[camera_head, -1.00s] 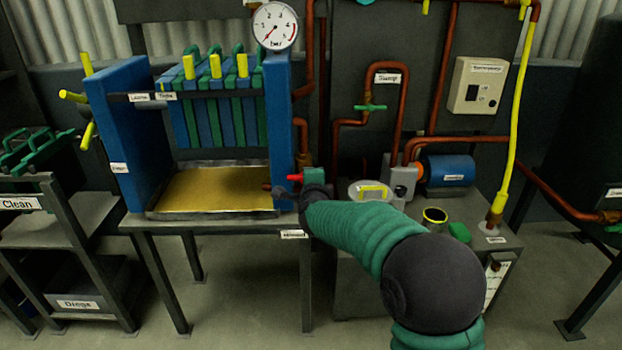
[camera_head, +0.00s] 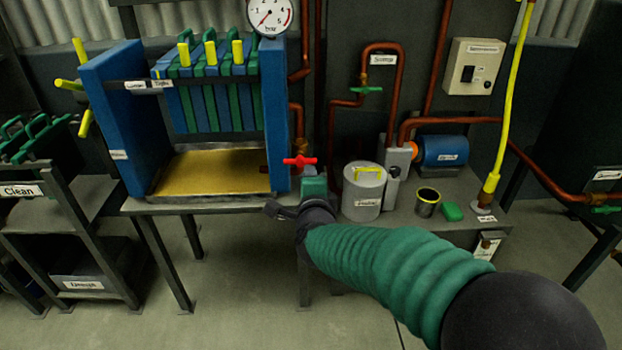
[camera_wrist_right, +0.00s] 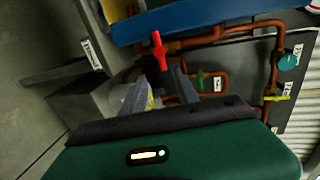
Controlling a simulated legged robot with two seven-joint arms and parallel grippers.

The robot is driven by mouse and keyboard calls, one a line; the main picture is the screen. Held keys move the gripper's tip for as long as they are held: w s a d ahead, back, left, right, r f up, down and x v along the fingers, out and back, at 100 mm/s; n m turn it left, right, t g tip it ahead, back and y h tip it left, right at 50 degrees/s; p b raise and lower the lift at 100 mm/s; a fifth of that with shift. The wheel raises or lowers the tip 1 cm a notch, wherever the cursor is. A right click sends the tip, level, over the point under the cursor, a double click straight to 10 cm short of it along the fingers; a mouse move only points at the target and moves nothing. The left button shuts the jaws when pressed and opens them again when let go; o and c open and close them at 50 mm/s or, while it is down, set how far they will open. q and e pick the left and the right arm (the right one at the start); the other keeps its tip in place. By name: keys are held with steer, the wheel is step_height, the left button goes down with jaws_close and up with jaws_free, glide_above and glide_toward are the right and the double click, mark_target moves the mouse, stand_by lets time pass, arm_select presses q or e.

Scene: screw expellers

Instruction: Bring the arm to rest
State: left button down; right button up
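My right arm comes in from the lower right in the head view, in a green ribbed sleeve. Its dark right gripper (camera_head: 285,209) is at the front edge of the press table, below and in front of the red valve handle (camera_head: 300,161). In the right wrist view the two grey fingers of the gripper (camera_wrist_right: 161,76) are spread apart with nothing held. The red handle (camera_wrist_right: 158,52) shows beyond their tips, apart from them. My left gripper is not in view.
The blue filter press (camera_head: 120,130) stands over a metal tray (camera_head: 212,194) to the left. The floor in front is clear.

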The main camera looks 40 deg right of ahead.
steer(key=v, duration=0.2)
steer(key=shift+s+a, duration=0.15)
steer(key=shift+s, duration=0.25)
